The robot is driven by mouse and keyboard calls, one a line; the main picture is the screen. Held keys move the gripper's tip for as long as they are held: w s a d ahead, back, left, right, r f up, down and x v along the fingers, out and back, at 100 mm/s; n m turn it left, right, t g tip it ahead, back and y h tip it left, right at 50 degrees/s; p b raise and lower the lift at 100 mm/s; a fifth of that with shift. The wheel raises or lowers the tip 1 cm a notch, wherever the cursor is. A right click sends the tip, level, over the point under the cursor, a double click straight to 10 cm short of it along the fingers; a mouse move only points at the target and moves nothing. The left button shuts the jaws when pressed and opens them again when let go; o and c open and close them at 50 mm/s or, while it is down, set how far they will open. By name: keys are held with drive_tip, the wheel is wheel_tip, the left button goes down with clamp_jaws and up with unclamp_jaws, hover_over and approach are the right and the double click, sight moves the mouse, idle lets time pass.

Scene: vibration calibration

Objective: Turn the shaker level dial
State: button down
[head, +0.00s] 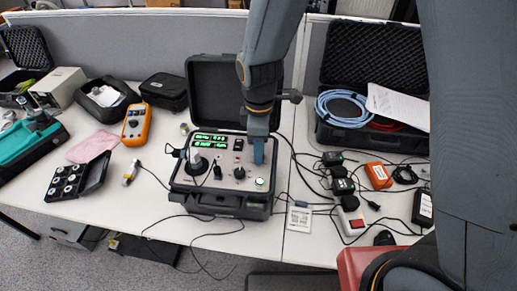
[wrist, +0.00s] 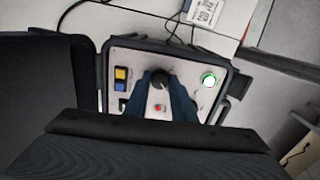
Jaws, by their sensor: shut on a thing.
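The portable shaker unit (head: 176,190) is a black open case on the white table, with a grey control panel and green lit displays. My gripper (head: 258,160) comes down from above onto the right part of this panel. In the wrist view its two dark blue fingers (wrist: 161,82) close around a black round dial (wrist: 160,76), which looks like the shaker level dial.
The raised lid (head: 213,85) stands behind the panel, close to my arm. An orange meter (head: 137,124) and a tray of small parts (head: 70,180) lie to the left. Cables, adapters and an open case with a blue cable (head: 340,107) crowd the right side.

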drive_tip(key=shift+w+r, duration=0.1)
drive_tip(key=c, duration=1.5)
unclamp_jaws()
drive_tip(key=shift+r+b, duration=0.9)
drive_tip(key=shift+r, duration=2.95)
drive_tip(key=s+d+m, duration=0.2)
drive_tip(key=d+m, duration=0.3)
drive_tip(key=d, duration=0.1)
drive_tip(key=s+d+f+m+t+b, duration=0.1)
drive_tip(key=d+m, duration=0.5)
drive_tip(key=d, duration=0.1)
drive_tip(key=s+d+f+m+b, duration=0.1)
drive_tip(key=s+d+m, duration=0.1)
drive_tip(key=d+m, duration=0.4)
drive_tip(key=shift+s+d+f, duration=0.2)
drive_tip(key=shift+s+d, duration=0.1)
drive_tip(key=shift+d, duration=0.3)
